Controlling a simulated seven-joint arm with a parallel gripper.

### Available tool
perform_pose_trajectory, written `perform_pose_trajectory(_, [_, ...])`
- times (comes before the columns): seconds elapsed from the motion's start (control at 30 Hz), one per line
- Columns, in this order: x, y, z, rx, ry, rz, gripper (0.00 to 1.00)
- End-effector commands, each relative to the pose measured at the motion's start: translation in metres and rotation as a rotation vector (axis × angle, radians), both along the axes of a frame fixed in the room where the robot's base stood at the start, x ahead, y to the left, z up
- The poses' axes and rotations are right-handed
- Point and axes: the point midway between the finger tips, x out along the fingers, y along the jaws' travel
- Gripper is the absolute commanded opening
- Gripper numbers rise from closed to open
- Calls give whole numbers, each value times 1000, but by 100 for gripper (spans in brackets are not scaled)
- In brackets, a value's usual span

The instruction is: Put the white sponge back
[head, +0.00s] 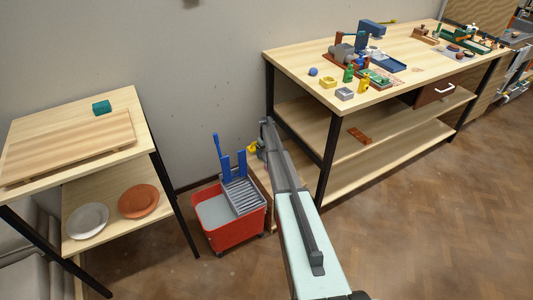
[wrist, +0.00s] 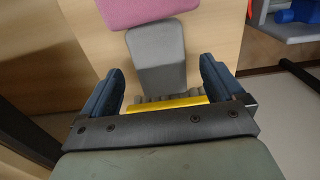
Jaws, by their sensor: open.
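My gripper (wrist: 161,68) is open in the wrist view, with one dark blue finger on each side. A pale grey block (wrist: 157,48) lies between and beyond the fingers on a light wooden surface (wrist: 90,35). It may be the white sponge in shade, but I cannot tell. I cannot tell whether either finger touches it. A pink block (wrist: 150,10) lies just beyond it, cut by the top edge. A yellow thing (wrist: 168,102) shows close to the gripper's palm. In the head view my arm hides most of this spot.
A red mop bucket (head: 236,236) with a blue wringer stands left of my arm. The left table holds a board (head: 70,148) and a green block (head: 102,107); plates lie below. The right workbench (head: 400,50) carries many small items. Its black leg (head: 323,168) is close to my arm.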

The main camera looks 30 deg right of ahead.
Motion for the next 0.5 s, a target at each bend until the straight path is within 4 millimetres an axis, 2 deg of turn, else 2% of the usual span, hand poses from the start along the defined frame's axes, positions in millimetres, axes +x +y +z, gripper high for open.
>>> perform_pose_trajectory(0.17, [-1,0,24,-1,-2,0,95])
perform_pose_trajectory(0.5, [-1,0,89,-1,-2,0,95])
